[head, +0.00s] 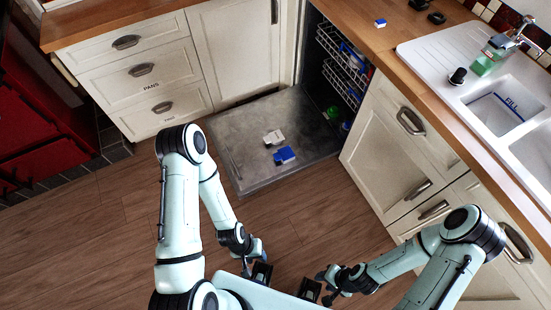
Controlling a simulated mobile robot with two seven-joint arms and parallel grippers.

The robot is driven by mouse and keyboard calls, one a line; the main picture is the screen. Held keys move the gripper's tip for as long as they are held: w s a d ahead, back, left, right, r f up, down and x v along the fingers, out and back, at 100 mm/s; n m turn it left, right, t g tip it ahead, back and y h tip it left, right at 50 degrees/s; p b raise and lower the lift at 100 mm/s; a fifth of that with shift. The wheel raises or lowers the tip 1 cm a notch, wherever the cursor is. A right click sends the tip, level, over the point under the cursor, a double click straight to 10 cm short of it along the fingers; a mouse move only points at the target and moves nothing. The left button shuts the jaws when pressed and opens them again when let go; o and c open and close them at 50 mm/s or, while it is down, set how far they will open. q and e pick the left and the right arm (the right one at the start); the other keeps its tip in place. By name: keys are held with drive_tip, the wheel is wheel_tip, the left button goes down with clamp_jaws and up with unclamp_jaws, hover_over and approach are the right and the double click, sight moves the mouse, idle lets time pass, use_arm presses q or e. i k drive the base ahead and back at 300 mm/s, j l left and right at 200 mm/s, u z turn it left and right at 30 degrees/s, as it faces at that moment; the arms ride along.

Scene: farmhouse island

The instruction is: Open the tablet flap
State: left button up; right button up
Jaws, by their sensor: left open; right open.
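The dishwasher door (240,135) is folded down flat, low over the floor. On its inner face sit a small blue piece (286,155) with a pale edge and a small whitish piece (273,137) just behind it. I cannot tell which of these is the tablet flap, nor whether it is open or shut. My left gripper (262,273) is open, in front of the door's near edge and apart from it. My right gripper (311,290) is open, further right and nearer to me, also clear of the door.
The dishwasher racks (343,65) show inside the opening. A small blue and white block (380,22) lies on the wooden counter beside the white sink (428,53). Cream drawers (145,70) stand on the left and a cream cupboard (385,135) on the right. Wooden floor in front is clear.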

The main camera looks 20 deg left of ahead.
sight(285, 153)
drive_tip(key=z, duration=0.55)
drive_tip(key=j+z, duration=0.55)
drive_tip(key=z, duration=0.25)
drive_tip(key=k+j+z, duration=0.1)
drive_tip(key=j+z, duration=0.3)
drive_tip(key=k+j+z, duration=0.1)
drive_tip(key=j, duration=0.35)
drive_tip(key=k+j+z, duration=0.1)
drive_tip(key=k+j, duration=0.2)
drive_tip(key=k+j+z, duration=0.15)
drive_tip(key=j, duration=0.35)
drive_tip(key=k, duration=0.1)
